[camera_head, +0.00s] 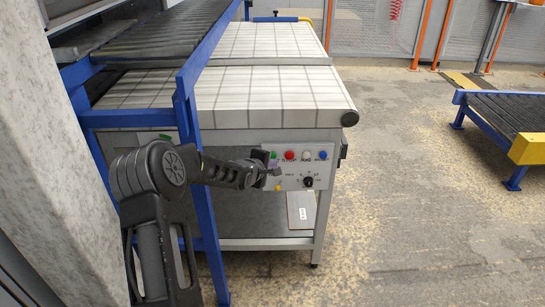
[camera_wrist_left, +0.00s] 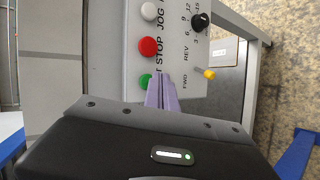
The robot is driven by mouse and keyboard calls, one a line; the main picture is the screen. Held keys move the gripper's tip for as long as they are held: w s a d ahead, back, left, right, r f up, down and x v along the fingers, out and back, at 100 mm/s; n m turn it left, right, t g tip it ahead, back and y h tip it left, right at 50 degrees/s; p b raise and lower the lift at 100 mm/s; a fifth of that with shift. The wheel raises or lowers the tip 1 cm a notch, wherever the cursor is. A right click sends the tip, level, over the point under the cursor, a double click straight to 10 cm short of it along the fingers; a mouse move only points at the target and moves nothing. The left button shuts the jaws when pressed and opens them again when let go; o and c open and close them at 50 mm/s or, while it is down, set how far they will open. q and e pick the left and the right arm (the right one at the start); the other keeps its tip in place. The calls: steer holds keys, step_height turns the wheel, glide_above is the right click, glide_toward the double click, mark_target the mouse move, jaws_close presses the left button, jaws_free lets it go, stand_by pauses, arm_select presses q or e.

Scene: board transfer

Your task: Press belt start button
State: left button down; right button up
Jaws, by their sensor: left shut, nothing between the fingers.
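The control panel (camera_head: 294,171) is on the front of the belt table. Its green button (camera_head: 273,155) is at the left of the top row, then red (camera_head: 289,155), white (camera_head: 306,155) and blue (camera_head: 323,155). In the left wrist view the green button (camera_wrist_left: 145,80) is partly visible beside my shut, empty left gripper fingers (camera_wrist_left: 161,84); its label is mostly hidden. In the head view my left gripper (camera_head: 273,170) is in front of the panel's left side, just below the green button. I cannot tell whether it touches the panel. My right gripper is not in view.
A black dial (camera_wrist_left: 199,21) and a yellow-tipped switch (camera_wrist_left: 209,74) sit on the panel near the fingers. The white gridded belt (camera_head: 260,90) runs above. A blue frame post (camera_head: 196,170) stands close to my left arm.

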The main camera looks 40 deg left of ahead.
arm_select(q)
steer(key=shift+w+a+p, duration=0.3)
steer(key=shift+w+a, duration=0.1)
steer(key=shift+w, duration=0.1)
stand_by(0.8)
steer(key=shift+s+d, duration=0.55)
steer(key=shift+s, duration=0.15)
steer(key=shift+s, duration=0.1)
stand_by(0.3)
steer(key=s+d, duration=0.1)
steer(key=s, duration=0.1)
steer(key=s+d, duration=0.1)
steer(key=d, duration=0.1)
steer(key=shift+s+b, duration=0.35)
stand_by(0.8)
